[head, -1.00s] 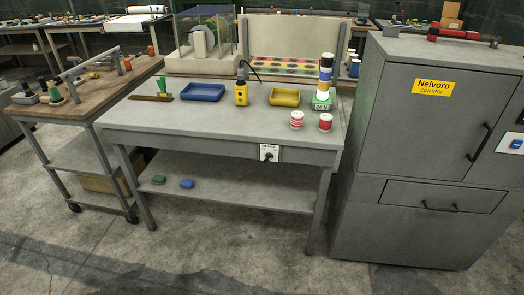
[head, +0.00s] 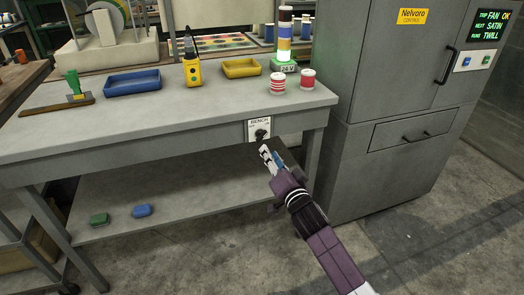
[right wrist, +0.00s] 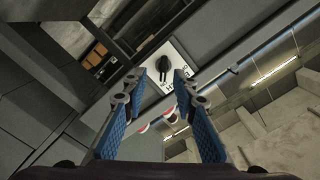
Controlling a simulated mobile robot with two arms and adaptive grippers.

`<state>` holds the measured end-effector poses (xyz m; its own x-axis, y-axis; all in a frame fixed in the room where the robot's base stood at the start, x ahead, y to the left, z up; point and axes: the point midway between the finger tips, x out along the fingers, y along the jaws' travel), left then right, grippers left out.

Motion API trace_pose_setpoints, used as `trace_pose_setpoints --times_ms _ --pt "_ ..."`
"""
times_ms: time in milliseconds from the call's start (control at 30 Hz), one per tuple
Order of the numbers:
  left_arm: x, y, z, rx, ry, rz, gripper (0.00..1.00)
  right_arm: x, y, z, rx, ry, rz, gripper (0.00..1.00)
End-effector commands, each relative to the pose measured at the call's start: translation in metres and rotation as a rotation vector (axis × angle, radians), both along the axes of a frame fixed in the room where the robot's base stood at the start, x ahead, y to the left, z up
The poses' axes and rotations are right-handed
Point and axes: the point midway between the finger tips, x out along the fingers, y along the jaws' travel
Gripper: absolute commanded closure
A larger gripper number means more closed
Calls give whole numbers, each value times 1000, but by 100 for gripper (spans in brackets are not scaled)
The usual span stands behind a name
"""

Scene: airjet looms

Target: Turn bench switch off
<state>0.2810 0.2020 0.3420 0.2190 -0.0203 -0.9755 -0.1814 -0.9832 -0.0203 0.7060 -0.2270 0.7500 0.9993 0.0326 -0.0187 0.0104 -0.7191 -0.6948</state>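The bench switch is a black rotary knob on a white plate (head: 259,130), fixed to the front edge of the grey bench (head: 180,130). In the right wrist view the knob (right wrist: 162,64) lies ahead, between and beyond the fingertips. My right gripper (head: 266,152) is just in front of and slightly below the switch, apart from it. In the right wrist view its two blue-padded fingers (right wrist: 158,88) are spread with nothing between them. The plate's small lettering is hard to read. My left gripper is not in view.
On the bench stand a blue tray (head: 132,83), a yellow tray (head: 241,68), a yellow handheld device (head: 193,71), a stack light (head: 285,40) and two red-and-white spools (head: 278,83). A grey cabinet (head: 390,90) stands close at the right. The lower shelf (head: 180,197) holds two small blocks.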

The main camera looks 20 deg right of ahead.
Motion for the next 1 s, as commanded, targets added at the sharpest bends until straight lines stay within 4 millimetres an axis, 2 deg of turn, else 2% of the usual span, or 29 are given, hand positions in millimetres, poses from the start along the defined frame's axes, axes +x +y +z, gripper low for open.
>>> trace_pose_setpoints --times_ms 133,400,600,1000 --pt "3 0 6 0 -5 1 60 10 1 11 17 -21 1 74" --pt "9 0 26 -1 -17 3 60 49 2 9 15 -19 1 74" --pt "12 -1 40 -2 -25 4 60 71 3 9 15 -18 1 74" --pt "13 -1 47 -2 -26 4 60 78 4 9 16 -17 2 74"
